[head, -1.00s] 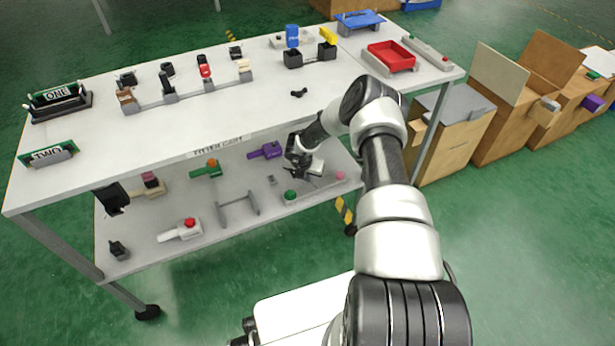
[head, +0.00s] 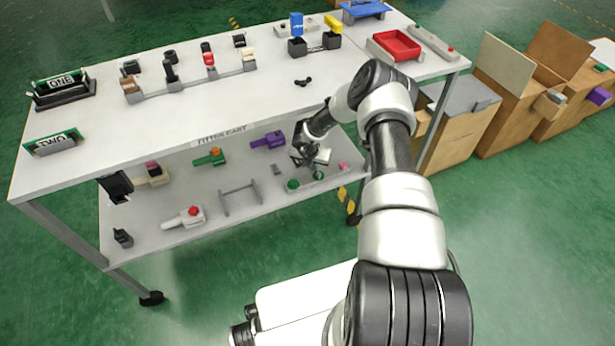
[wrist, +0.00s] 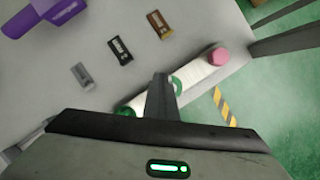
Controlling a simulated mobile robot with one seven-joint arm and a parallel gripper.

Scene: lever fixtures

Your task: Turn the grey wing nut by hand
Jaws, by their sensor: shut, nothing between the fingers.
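A small dark two-winged piece (head: 302,81) lies on the cart's top shelf in the head view. It looks like a wing nut, but it is too small to be sure it is the grey one. My gripper (head: 314,160) is below the top shelf, over the right part of the lower shelf. In the wrist view its fingers (wrist: 160,96) are shut together and empty. They reach over a white strip with green knobs (wrist: 178,85) and a pink knob (wrist: 218,57), hiding part of it. I cannot tell whether they touch it.
The lower shelf (head: 255,170) also holds a purple-handled fixture (head: 268,140), a green one (head: 210,158) and a red-knobbed one (head: 185,217). In the wrist view, several small plates lie left of the fingers, one grey (wrist: 82,75). The top shelf (head: 190,120) hangs overhead.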

